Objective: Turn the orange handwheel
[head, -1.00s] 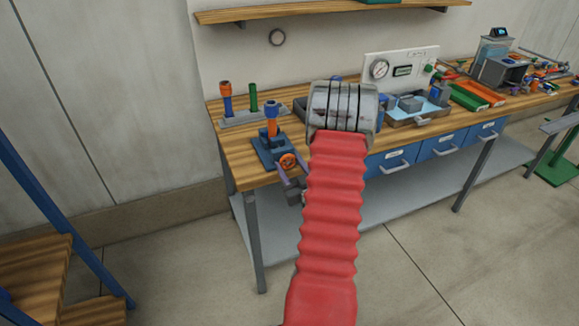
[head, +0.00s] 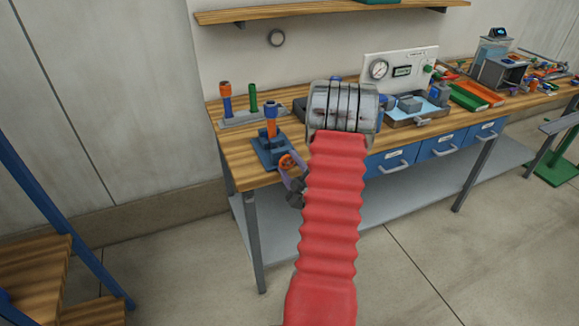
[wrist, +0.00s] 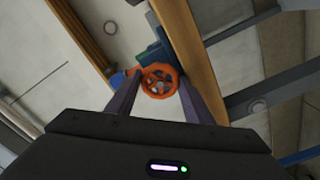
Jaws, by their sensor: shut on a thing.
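The orange handwheel (head: 286,163) sits on the front of a blue valve block (head: 268,152) at the near left edge of the wooden bench. In the wrist view the handwheel (wrist: 159,80) faces me, with spokes and a round rim. My gripper (head: 292,172) is at the handwheel, partly hidden behind my red arm sleeve in the head view. In the wrist view my gripper's two dark fingers (wrist: 159,88) lie on either side of the wheel's rim, shut on it.
A grey rack (head: 248,116) with orange-topped blue and green posts stands behind the valve. A gauge panel (head: 398,68), trays and tools fill the bench to the right. Blue drawers (head: 392,160) hang under the front edge. The floor before the bench is clear.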

